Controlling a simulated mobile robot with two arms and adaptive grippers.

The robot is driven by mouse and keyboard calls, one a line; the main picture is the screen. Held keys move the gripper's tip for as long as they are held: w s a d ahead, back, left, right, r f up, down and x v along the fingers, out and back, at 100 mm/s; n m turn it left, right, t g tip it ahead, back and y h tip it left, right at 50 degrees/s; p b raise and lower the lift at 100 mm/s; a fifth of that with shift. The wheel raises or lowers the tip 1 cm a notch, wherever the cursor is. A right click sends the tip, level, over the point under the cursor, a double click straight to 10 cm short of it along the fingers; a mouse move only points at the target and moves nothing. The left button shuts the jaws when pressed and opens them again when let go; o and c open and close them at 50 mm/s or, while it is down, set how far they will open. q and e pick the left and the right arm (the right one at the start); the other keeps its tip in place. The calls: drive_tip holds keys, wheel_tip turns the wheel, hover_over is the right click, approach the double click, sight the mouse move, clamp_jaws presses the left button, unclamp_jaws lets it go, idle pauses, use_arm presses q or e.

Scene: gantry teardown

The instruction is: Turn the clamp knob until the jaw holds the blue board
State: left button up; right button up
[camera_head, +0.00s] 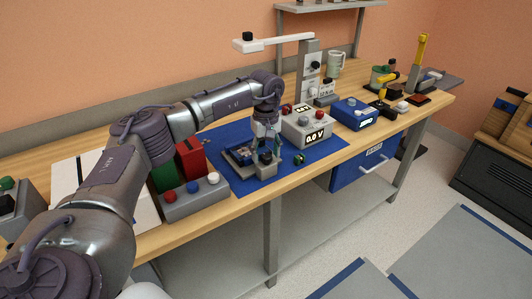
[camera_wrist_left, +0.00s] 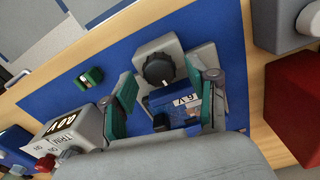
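The clamp's black knob (camera_wrist_left: 158,69) has a white pointer line and sits on a grey block in the left wrist view. It also shows in the head view (camera_head: 265,157). The blue board (camera_wrist_left: 176,100), with a white label, lies beside the knob; it is partly hidden by my gripper in the head view (camera_head: 241,155). I cannot tell whether the jaw touches it. My left gripper (camera_head: 267,138) points down above the clamp. Its teal-padded fingers (camera_wrist_left: 160,78) are spread, with the knob between and below the tips, apparently untouched. My right gripper is not in view.
A blue mat (camera_head: 225,180) lies under the clamp. A small green part (camera_head: 299,158) lies near the front edge. A grey meter box (camera_head: 307,127) stands right. A grey box with coloured buttons (camera_head: 192,198) and a red block (camera_head: 190,158) stand left.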

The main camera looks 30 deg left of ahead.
sight(266, 155)
use_arm(q)
wheel_tip(266, 155, up, 12)
idle(0.6)
drive_tip(key=shift+f, duration=0.1)
idle(0.4)
